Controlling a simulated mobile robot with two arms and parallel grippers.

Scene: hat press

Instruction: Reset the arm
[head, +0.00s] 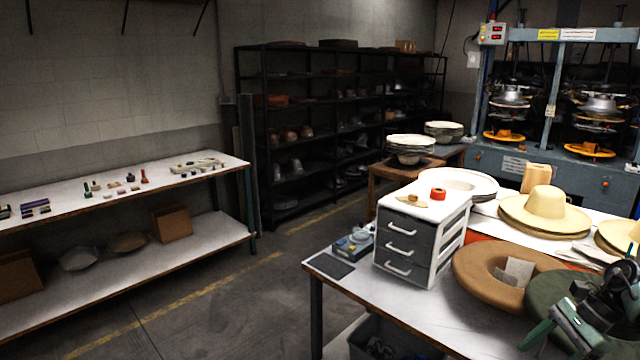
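My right gripper (565,328) is at the bottom right corner, with dark links and green parts. It is over the front right of the work table (345,292), in front of a dark green hat form (548,290). I see nothing clearly held in it, and the angle does not show whether its fingers are apart. My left arm and gripper are not in view.
A white drawer unit (420,238) stands on the table, left of a brown ring-shaped form (480,268). Straw hats (545,210) lie behind. A press (545,165) stands at the back right. A long bench (115,205) is at left, with clear floor (235,305) between.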

